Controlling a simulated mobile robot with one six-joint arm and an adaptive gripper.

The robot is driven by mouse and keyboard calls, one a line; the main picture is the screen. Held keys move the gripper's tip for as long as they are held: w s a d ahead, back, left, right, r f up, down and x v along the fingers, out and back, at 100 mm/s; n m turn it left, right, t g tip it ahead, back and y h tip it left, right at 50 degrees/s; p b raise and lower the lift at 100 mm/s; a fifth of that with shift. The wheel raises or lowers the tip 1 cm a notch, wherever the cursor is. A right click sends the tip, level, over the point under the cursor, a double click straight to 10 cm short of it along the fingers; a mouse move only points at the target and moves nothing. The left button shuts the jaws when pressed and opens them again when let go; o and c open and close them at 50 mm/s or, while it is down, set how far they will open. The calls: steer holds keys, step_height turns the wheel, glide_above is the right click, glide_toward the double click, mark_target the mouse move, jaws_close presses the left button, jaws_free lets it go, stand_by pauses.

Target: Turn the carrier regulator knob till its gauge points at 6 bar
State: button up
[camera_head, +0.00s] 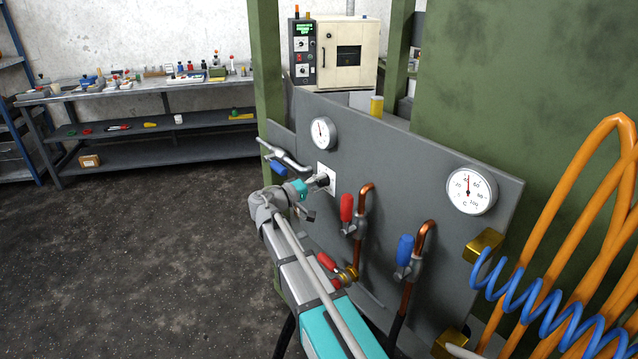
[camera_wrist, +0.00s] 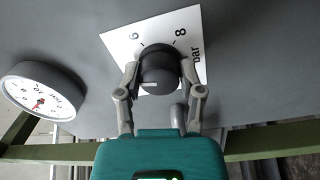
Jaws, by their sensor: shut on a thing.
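The dark round regulator knob (camera_wrist: 160,68) sits on a white scale plate (camera_wrist: 128,46) marked 6, 8 and bar. A pale mark shows on the knob's lower edge in the wrist view. My gripper (camera_wrist: 160,80) is shut on the knob, one finger on each side. In the head view my gripper (camera_head: 308,188) reaches the plate (camera_head: 328,172) from the left and partly hides the knob. A round white gauge (camera_head: 323,133) is above the knob on the grey panel, its needle pointing up and slightly left. Its numbers are too small to read.
A larger gauge marked C (camera_head: 471,190) is at the panel's right. A red-handled valve (camera_head: 346,209) and a blue-handled valve (camera_head: 404,252) with copper pipes stand right of my gripper. A blue handle (camera_head: 278,168) is close on the left. Orange hoses (camera_head: 575,220) hang at the far right.

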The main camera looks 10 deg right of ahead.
steer(key=m, duration=0.5)
steer(key=shift+m, duration=0.4)
steer(key=m, duration=0.5)
steer(key=o, duration=1.2)
steer(key=shift+c, duration=0.2)
steer(key=v, duration=1.2)
steer(key=shift+w, duration=0.15)
steer(key=shift+r, duration=0.15)
